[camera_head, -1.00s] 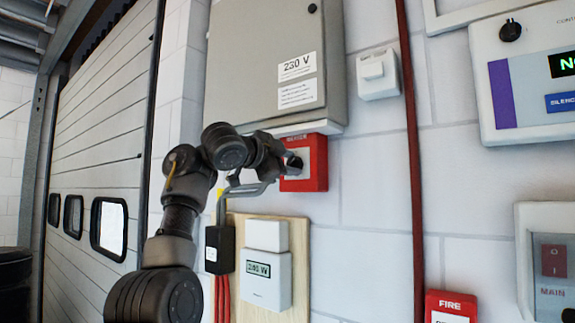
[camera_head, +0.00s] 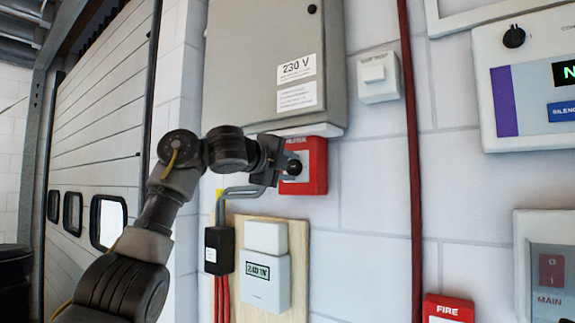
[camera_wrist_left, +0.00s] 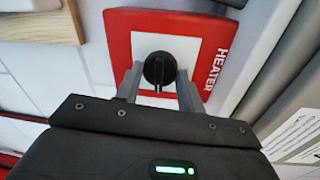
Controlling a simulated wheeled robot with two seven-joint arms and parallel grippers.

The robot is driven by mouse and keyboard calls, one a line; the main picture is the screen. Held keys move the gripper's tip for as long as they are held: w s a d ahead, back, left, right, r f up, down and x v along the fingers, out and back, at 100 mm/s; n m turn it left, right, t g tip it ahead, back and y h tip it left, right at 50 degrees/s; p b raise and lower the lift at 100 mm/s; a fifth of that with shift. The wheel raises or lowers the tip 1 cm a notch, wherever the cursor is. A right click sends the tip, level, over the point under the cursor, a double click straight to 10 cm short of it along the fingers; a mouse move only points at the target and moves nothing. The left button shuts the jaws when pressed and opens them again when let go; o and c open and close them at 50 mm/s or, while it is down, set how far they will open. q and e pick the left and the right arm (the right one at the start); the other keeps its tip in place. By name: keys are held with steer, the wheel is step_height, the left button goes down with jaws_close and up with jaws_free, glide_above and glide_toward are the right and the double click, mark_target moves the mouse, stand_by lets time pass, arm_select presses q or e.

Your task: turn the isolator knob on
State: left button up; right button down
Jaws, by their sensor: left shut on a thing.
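The isolator is a red-framed box (camera_head: 317,165) with a pale plate, on the wall under the grey cabinet. Its black round knob (camera_head: 295,167) sits at the plate's middle. In the left wrist view the knob (camera_wrist_left: 159,70) shows between my two fingers, and the red frame (camera_wrist_left: 118,45) carries the word HEATER. My left gripper (camera_head: 287,167) reaches it from the left and is shut on the knob; it also fills the lower left wrist view (camera_wrist_left: 160,90). My right gripper is in neither view.
The grey 230 V cabinet (camera_head: 245,70) hangs just above the isolator.

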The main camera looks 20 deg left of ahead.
arm_select(q)
steer(key=shift+f, duration=0.1)
stand_by(0.4)
steer(key=o, duration=1)
steer(key=shift+d, duration=0.1)
steer(key=shift+c, duration=0.2)
steer(key=shift+s, duration=0.1)
steer(key=shift+s+a+b, duration=0.2)
steer(key=shift+s+b, duration=0.05)
steer(key=shift+b, duration=0.15)
steer(key=b+v, duration=0.7)
steer(key=v, duration=0.3)
